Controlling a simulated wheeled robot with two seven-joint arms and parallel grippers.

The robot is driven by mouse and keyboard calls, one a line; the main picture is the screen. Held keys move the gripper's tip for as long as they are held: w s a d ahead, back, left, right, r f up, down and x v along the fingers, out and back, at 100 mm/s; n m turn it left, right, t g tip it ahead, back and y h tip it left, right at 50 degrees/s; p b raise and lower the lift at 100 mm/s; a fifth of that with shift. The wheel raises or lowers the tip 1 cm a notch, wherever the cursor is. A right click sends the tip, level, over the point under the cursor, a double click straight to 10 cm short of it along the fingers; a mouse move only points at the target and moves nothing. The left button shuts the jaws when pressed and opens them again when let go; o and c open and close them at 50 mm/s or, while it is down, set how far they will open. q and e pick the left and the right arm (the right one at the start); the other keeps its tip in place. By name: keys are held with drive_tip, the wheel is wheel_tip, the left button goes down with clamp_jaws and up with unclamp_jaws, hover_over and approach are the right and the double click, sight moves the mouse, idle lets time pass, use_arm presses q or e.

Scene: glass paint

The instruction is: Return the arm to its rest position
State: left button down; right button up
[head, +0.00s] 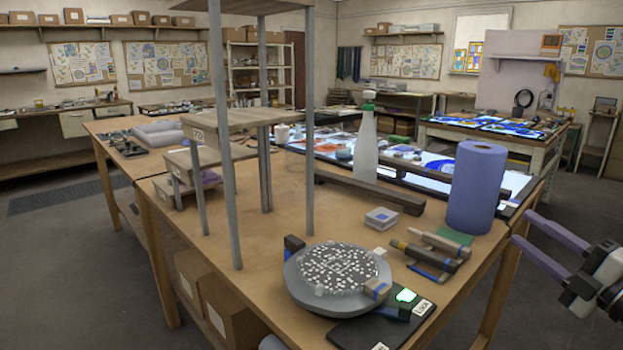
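My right gripper (521,227) reaches in from the right edge of the head view, with two purple-grey fingers pointing left. The fingers are apart and nothing shows between them. The gripper is off the right side of the wooden workbench (260,290), over the floor in the picture, and appears clear of everything on it. Most of the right arm is cut off by the frame edge. My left gripper and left arm are not in view.
A blue paper roll (476,188) stands nearest the gripper. A round grey turntable (310,290) with a speckled disc, dark tools (428,255), a white spray bottle (367,145) and a tall grey rack (222,130) occupy the bench. Floor at lower right is clear.

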drive_tip(key=w+d+f+m+h, duration=0.2)
drive_tip(key=d+m+h, duration=0.9)
drive_tip(key=d+m, duration=0.2)
wheel_tip(320, 180, down, 10)
drive_tip(key=s+d+m+g+h, duration=0.2)
drive_tip(key=s+m+g, duration=0.1)
drive_tip(key=m+g, duration=0.1)
drive_tip(key=s+a+f+g+y, duration=0.2)
drive_tip(key=s+a+f, duration=0.4)
drive_tip(key=a+f, duration=0.5)
drive_tip(key=s+a+f+g+y, duration=0.1)
drive_tip(key=s+a+f+y, duration=0.2)
drive_tip(key=s+a+f, duration=0.55)
drive_tip(key=s+a+f+m+g+y, duration=0.1)
drive_tip(key=s+a+f, duration=0.4)
drive_tip(key=s+a, duration=0.3)
drive_tip(key=s+a+f+m+g+y, duration=0.2)
drive_tip(key=s+a+f, duration=0.4)
drive_tip(key=a, duration=0.8)
drive_tip(key=s, duration=0.2)
drive_tip(key=shift+s+f, duration=0.15)
drive_tip(key=shift+s, duration=0.2)
